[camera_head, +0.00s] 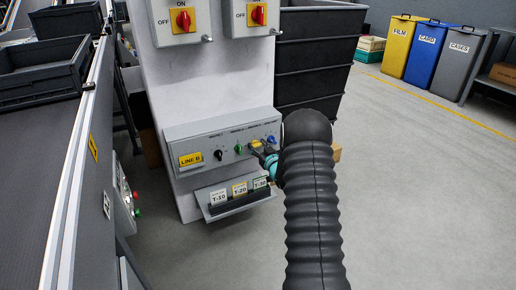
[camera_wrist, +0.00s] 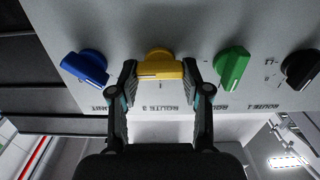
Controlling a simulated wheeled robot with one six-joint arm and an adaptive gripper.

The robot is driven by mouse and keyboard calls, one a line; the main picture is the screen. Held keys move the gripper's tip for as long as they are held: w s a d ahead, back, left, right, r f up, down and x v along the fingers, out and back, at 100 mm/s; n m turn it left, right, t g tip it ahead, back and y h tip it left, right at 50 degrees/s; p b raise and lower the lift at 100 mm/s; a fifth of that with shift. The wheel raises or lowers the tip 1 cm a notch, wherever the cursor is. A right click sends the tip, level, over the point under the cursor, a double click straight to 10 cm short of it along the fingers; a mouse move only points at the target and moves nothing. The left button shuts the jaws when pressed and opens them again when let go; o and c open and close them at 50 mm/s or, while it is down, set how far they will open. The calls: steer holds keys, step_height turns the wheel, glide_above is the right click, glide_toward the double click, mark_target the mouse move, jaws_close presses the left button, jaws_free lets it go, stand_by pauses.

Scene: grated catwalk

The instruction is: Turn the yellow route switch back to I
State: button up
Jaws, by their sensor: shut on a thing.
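The yellow route switch (camera_wrist: 160,66) sits on the grey control panel (camera_head: 200,137) between a green knob (camera_wrist: 231,68) and a blue knob (camera_wrist: 86,67). My gripper (camera_wrist: 160,76) is shut on the yellow switch, one finger at each end of its handle in the wrist view. The handle looks crosswise between the fingers; I cannot read its exact pointer setting. The wrist view shows the panel labels upside down, with "ROUTE" lettering by the knobs. In the head view, my gripper (camera_head: 262,152) reaches the panel and partly covers the yellow switch.
A black knob (camera_head: 218,155) is at the panel's left. A label holder (camera_head: 238,201) with T-10, T-20 and T-30 tags juts out below. Two red ON/OFF switches (camera_head: 183,20) are above. A conveyor (camera_head: 50,160) runs at left; stacked dark crates (camera_head: 318,60) stand behind.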

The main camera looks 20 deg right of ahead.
steer(key=n+b, duration=0.8)
steer(key=b, duration=0.1)
steer(key=shift+a+n, duration=0.15)
steer(key=shift+n, duration=0.15)
steer(key=n, duration=0.2)
steer(key=shift+n, duration=0.4)
steer(key=n, duration=0.5)
steer(key=shift+f+n, duration=0.15)
steer(key=shift+n, duration=0.55)
steer(key=o, duration=1.2)
steer(key=shift+c, duration=0.2)
